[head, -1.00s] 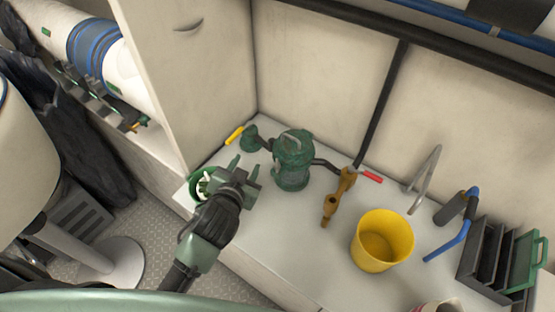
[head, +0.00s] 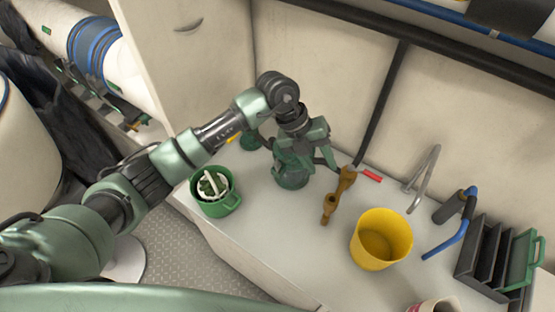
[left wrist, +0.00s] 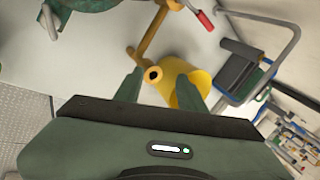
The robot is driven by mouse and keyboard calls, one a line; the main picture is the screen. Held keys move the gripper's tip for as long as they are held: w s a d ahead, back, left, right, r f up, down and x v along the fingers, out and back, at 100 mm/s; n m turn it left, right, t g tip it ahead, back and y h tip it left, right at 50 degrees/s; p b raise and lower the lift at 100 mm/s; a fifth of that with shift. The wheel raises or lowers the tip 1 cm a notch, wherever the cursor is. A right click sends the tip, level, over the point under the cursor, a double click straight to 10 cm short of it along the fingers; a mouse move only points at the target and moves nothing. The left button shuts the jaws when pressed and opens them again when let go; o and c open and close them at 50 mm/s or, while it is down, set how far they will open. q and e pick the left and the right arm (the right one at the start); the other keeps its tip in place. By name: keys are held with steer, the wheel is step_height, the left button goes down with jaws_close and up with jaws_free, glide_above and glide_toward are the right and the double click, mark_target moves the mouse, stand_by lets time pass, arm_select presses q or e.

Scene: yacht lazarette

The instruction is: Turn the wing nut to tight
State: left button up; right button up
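A green strainer housing (head: 291,173) stands on the pale counter with dark pipes at its sides. My left gripper (head: 322,150) is above it and covers its top, so the wing nut is hidden in the head view. The left wrist view shows the two fingers (left wrist: 160,90) apart with nothing held; a brown valve (left wrist: 150,50) and a yellow bucket (left wrist: 178,82) show beyond them. Part of a green round body (left wrist: 92,4) is cut off at the top edge. My right gripper is not in view.
A green pot (head: 218,205) with a white basket stands left of the housing. The brown valve (head: 338,194), a red handle (head: 371,177), the yellow bucket (head: 376,250), a bent metal tube (head: 424,180) and a grey rack (head: 484,260) are to the right. The front middle counter is clear.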

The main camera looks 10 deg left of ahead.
mark_target(278, 164)
arm_select(q)
steer(key=w+a+y, duration=0.1)
steer(key=a, duration=0.2)
steer(key=w+a+n+y, duration=0.1)
steer(key=a+y, duration=0.1)
steer(key=a, duration=0.2)
steer(key=w+a+y, duration=0.1)
steer(key=a+y, duration=0.1)
steer(key=a, duration=0.1)
steer(key=shift+a+r, duration=0.3)
steer(key=shift+a, duration=0.1)
steer(key=shift+w+a+f+n+y, duration=0.1)
steer(key=shift+a+n+y, duration=0.2)
steer(key=shift+a+y, duration=0.1)
step_height(278, 164, down, 6)
steer(key=shift+d+r+p, duration=0.1)
steer(key=shift+p, duration=0.9)
steer(key=shift+f, duration=0.85)
jaws_close()
